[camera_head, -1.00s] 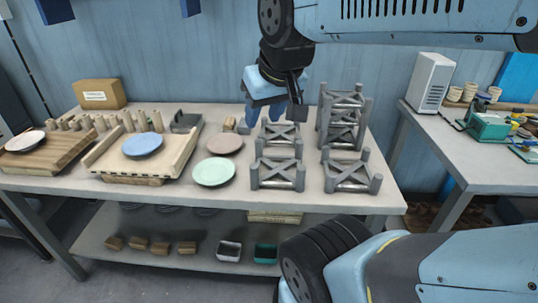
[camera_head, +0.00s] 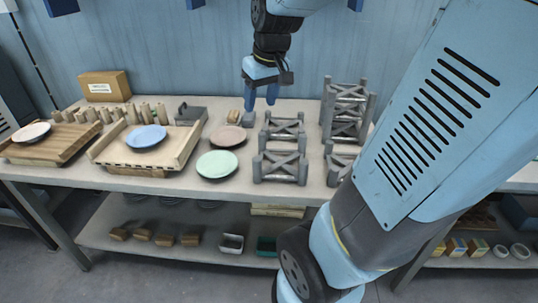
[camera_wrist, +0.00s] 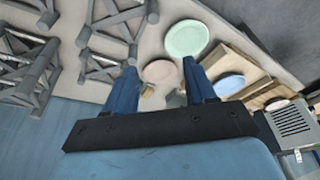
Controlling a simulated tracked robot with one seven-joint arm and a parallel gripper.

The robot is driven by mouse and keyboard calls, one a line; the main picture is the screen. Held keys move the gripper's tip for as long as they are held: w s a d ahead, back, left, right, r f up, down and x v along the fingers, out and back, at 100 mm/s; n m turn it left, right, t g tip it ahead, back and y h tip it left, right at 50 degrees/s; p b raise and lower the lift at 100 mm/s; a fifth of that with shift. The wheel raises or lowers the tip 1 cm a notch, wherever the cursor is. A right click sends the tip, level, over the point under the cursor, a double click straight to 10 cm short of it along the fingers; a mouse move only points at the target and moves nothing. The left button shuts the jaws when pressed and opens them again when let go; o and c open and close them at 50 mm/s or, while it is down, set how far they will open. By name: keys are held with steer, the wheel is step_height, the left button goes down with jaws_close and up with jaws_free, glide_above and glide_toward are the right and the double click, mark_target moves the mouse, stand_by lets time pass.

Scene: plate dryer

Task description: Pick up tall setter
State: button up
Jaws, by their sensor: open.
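Grey cross-braced setters stand on the right half of the table. The tallest-looking setter stack (camera_head: 345,105) is at the back right; it also shows at the left of the wrist view (camera_wrist: 28,75). Shorter setters stand at the back middle (camera_head: 283,130) and front middle (camera_head: 280,167). Another setter (camera_head: 335,162) at the front right is partly hidden by my arm. My gripper (camera_head: 260,105) is open and empty, left of the tall stack near the wall. In the wrist view, nothing is between its blue fingers (camera_wrist: 159,67).
Green (camera_head: 217,165), pink (camera_head: 228,137) and blue (camera_head: 146,137) plates lie left of the setters. A wooden tray (camera_head: 182,155) holds the blue plate. A grey toolbox-like item (camera_head: 190,114) stands behind. The blue wall (camera_head: 200,60) is close behind the table (camera_head: 235,190).

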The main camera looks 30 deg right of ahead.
steer(key=w+d+f+g, duration=0.2)
steer(key=w+d+f, duration=0.3)
steer(key=w+f, duration=0.15)
steer(key=n+g, duration=0.1)
glide_above(274, 157)
step_height(274, 157, down, 7)
steer(key=f, duration=0.8)
steer(key=shift+w+d+f, duration=0.15)
steer(key=shift+w+f, duration=0.15)
steer(key=shift+w, duration=0.1)
steer(key=f, duration=0.4)
steer(key=shift+s+a+f, duration=0.1)
steer(key=shift+s+a, duration=0.1)
steer(key=shift+s, duration=0.15)
steer(key=shift+f, duration=0.6)
jaws_close()
